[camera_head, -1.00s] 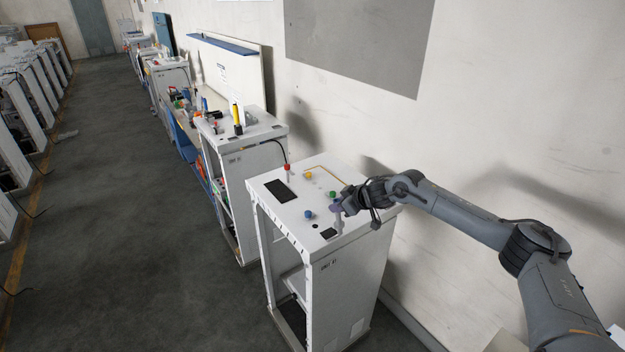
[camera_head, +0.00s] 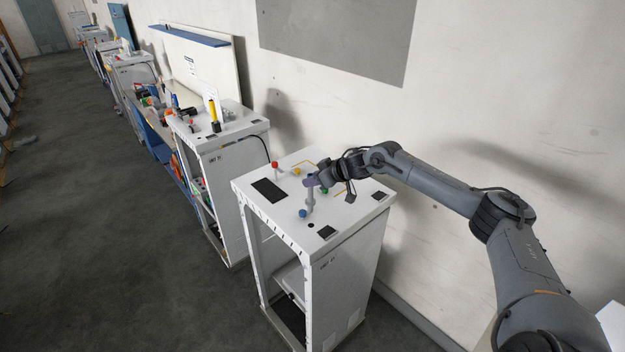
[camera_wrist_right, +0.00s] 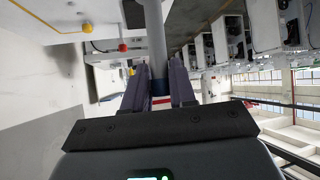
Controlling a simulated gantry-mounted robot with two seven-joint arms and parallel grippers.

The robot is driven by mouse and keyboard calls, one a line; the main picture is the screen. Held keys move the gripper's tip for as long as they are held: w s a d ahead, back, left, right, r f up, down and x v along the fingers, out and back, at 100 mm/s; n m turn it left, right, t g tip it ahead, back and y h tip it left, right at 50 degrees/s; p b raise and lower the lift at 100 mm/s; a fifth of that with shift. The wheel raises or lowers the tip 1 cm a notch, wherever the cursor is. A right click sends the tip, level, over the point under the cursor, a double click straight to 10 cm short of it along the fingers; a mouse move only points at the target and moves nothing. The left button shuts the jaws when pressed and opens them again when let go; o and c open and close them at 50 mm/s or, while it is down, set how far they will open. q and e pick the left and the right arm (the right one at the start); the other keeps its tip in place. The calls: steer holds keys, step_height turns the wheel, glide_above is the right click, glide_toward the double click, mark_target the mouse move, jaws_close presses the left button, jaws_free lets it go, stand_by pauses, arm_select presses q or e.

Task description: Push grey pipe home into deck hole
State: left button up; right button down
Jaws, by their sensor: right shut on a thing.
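My right gripper (camera_head: 312,182) is shut on an upright grey pipe (camera_head: 310,199) above the white dispenser deck (camera_head: 345,212). In the right wrist view the pipe (camera_wrist_right: 155,40) runs between the two purple-grey fingers (camera_wrist_right: 158,88). In the head view the pipe's lower end is close behind and right of the blue knob (camera_head: 302,213). I cannot tell whether it touches the deck. A small dark round hole (camera_head: 311,224) shows in the deck in front of the blue knob. My left gripper is not in view.
The deck also carries a red knob (camera_head: 275,164), a yellow knob (camera_head: 296,171), a green knob (camera_head: 323,190) and a black panel (camera_head: 269,190). A second white frame (camera_head: 235,128) with a yellow upright stands behind left. The wall is close on the right.

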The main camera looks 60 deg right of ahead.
mark_target(313, 199)
steer(key=shift+r, duration=0.1)
steer(key=shift+s+f, duration=0.1)
steer(key=shift+f, duration=0.15)
steer(key=shift+f+b, duration=0.6)
steer(key=shift+f, duration=1.05)
steer(key=shift+f+b, duration=0.4)
steer(key=shift+f, duration=0.7)
steer(key=shift+r, duration=0.1)
steer(key=shift+p, duration=0.45)
steer(key=shift+p, duration=0.35)
